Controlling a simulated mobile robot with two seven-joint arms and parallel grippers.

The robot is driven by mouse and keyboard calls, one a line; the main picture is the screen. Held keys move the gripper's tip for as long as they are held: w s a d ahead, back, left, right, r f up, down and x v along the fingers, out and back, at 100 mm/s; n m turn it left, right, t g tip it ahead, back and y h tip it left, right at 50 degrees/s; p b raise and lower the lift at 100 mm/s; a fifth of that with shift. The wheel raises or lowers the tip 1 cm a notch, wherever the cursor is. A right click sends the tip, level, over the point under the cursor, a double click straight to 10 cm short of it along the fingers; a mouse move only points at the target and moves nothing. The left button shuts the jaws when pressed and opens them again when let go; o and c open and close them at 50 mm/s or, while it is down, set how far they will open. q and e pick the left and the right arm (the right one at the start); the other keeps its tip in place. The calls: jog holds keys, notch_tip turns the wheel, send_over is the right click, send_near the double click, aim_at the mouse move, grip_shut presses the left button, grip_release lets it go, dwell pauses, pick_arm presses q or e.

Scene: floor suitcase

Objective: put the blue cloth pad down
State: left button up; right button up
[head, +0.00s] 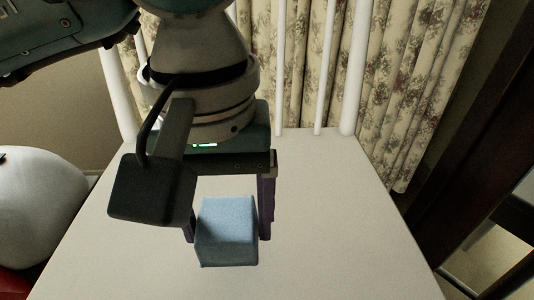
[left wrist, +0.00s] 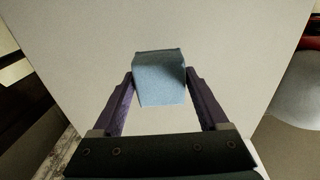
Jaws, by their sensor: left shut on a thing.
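The blue cloth pad (head: 227,232) is a light blue block in the middle of the head view, over the white seat of a chair. My left gripper (head: 229,226) reaches down from above and is shut on the pad, one purple finger on each side. In the left wrist view the pad (left wrist: 160,78) sits between the two fingertips (left wrist: 159,80). I cannot tell whether its underside touches the seat. My right gripper is not in view.
The white chair seat (head: 340,235) is bare around the pad. White chair back bars (head: 352,70) rise behind it, with a floral curtain (head: 400,80) beyond. A white rounded object (head: 38,205) stands at the left, and dark furniture (head: 480,130) at the right.

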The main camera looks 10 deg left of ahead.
aim_at(230, 242)
pick_arm(q)
notch_tip(230, 242, down, 4)
jog(key=shift+r+b, duration=0.15)
jog(key=shift+b, duration=0.55)
jog(key=shift+r, duration=0.1)
jog(key=shift+f, duration=0.25)
jog(key=o, duration=1.1)
jog(key=shift+r, duration=0.1)
notch_tip(230, 242, up, 11)
jog(key=p, duration=0.6)
jog(key=shift+r, duration=0.7)
